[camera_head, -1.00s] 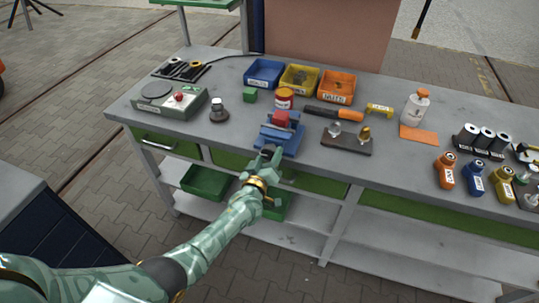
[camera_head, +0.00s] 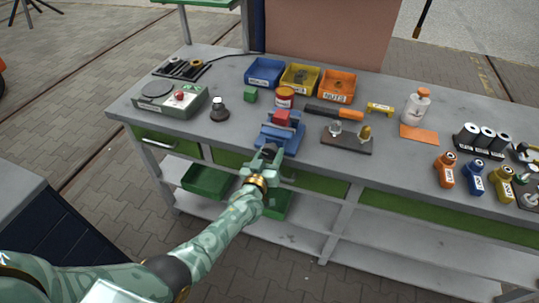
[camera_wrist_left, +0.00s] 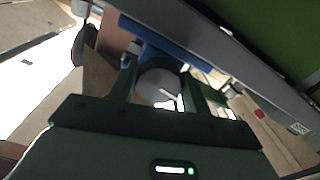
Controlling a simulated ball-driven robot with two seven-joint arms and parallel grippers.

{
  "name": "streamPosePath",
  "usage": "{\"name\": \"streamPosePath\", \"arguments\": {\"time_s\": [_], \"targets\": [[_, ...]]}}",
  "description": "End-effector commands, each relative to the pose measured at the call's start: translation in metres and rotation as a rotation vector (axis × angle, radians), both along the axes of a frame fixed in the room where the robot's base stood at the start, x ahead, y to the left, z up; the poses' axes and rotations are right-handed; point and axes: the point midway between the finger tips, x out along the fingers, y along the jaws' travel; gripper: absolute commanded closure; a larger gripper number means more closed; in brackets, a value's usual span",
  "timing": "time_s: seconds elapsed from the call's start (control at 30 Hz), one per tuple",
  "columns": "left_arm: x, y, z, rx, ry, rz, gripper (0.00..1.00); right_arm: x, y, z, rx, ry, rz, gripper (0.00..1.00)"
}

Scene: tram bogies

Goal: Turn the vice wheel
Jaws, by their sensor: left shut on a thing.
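The blue vice (camera_head: 278,135) stands at the front edge of the grey workbench, with a red block (camera_head: 281,118) at its jaws. My left gripper (camera_head: 264,157) reaches up to the front of the vice from below. In the left wrist view the vice wheel (camera_wrist_left: 160,86), a round grey disc, sits between the two fingers of the left gripper (camera_wrist_left: 165,90), which is shut on it. The blue vice body (camera_wrist_left: 180,48) shows just behind it. In the head view the gripper hides most of the wheel. My right gripper is not in view.
Blue, yellow and orange bins (camera_head: 336,87) stand at the back. A dark plate (camera_head: 346,140) with two small parts lies right of the vice, a dark-based knob (camera_head: 219,111) left. Green trays (camera_head: 205,181) sit on the shelf below. The floor in front is clear.

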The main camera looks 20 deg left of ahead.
Motion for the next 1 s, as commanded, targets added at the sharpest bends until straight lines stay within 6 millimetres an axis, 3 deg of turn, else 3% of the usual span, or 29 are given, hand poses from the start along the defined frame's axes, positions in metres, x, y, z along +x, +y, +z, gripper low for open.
{"name": "streamPosePath", "arguments": {"time_s": [0.07, 0.1, 0.17, 0.43, 0.57, 0.67, 1.0], "targets": [[-0.002, -0.001, -0.003, 0.000, 0.007, -0.001, 0.75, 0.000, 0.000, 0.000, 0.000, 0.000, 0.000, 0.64], [-0.002, -0.001, -0.003, 0.000, 0.007, -0.001, 0.47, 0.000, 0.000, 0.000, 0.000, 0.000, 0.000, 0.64], [-0.002, 0.000, -0.003, 0.000, 0.007, -0.001, 0.30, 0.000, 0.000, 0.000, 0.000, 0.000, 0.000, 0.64], [-0.001, 0.000, -0.001, -0.001, 0.003, -0.001, 0.30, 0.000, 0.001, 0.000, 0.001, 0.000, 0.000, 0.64], [-0.010, 0.000, 0.000, -0.001, 0.003, 0.000, 0.30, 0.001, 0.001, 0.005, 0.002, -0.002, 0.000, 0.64], [-0.028, 0.001, 0.001, -0.001, 0.004, 0.000, 0.30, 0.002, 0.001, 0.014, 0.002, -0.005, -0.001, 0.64], [-0.119, 0.004, 0.000, -0.002, 0.006, -0.001, 0.30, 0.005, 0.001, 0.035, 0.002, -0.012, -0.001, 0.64]]}}
